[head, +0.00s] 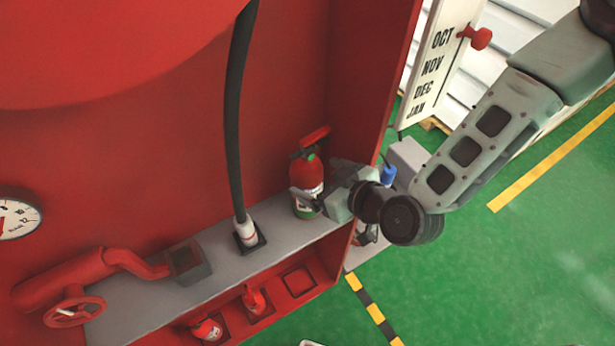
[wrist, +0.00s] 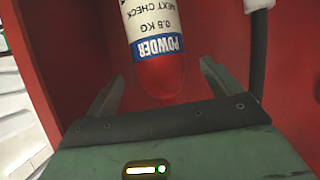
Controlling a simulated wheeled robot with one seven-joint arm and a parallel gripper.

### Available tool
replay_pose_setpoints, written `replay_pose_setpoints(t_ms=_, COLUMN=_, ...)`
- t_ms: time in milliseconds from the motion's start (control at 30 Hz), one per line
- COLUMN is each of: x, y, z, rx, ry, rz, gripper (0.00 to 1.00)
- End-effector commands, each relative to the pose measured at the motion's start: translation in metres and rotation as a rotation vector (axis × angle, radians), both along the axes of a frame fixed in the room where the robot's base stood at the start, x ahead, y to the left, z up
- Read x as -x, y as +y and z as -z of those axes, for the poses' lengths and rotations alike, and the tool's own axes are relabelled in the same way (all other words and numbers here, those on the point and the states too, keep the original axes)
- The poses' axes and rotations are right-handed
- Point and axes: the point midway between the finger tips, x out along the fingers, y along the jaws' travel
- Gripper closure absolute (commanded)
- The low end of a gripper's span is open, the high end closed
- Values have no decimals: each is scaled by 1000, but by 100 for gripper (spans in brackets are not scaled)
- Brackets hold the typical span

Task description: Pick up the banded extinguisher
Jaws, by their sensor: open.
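A red extinguisher (head: 306,173) with a pale label stands upright on the grey upper shelf of the red cabinet, its handle at the top. My gripper (head: 312,199) is at the extinguisher's lower part, reaching in from the right. In the wrist view its two fingers are apart, one on either side of the extinguisher, with visible gaps. I cannot tell which extinguisher counts as the banded one.
A black hose (head: 234,110) stands left of the extinguisher. Two more red extinguishers, one left (head: 207,330) and one right (head: 255,300), sit in the lower shelf. A red valve pipe (head: 75,280) is at left. The cabinet's side wall (head: 375,90) rises close to my arm.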

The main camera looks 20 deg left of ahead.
Motion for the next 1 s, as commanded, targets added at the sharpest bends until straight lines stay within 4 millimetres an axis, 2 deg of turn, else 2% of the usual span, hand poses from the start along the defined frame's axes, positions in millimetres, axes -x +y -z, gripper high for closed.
replay_pose_setpoints(t_ms=300, x=-18, y=31, z=14, rx=-1, ry=2, rz=3, gripper=10)
replay_pose_setpoints(t_ms=633, x=-21, y=37, z=19, rx=-1, ry=0, rz=1, gripper=10)
replay_pose_setpoints(t_ms=667, x=-21, y=37, z=19, rx=-1, ry=0, rz=1, gripper=16)
replay_pose_setpoints(t_ms=933, x=-21, y=36, z=19, rx=-1, ry=0, rz=1, gripper=91)
replay_pose_setpoints(t_ms=1000, x=-21, y=37, z=17, rx=-5, ry=-4, rz=2, gripper=92)
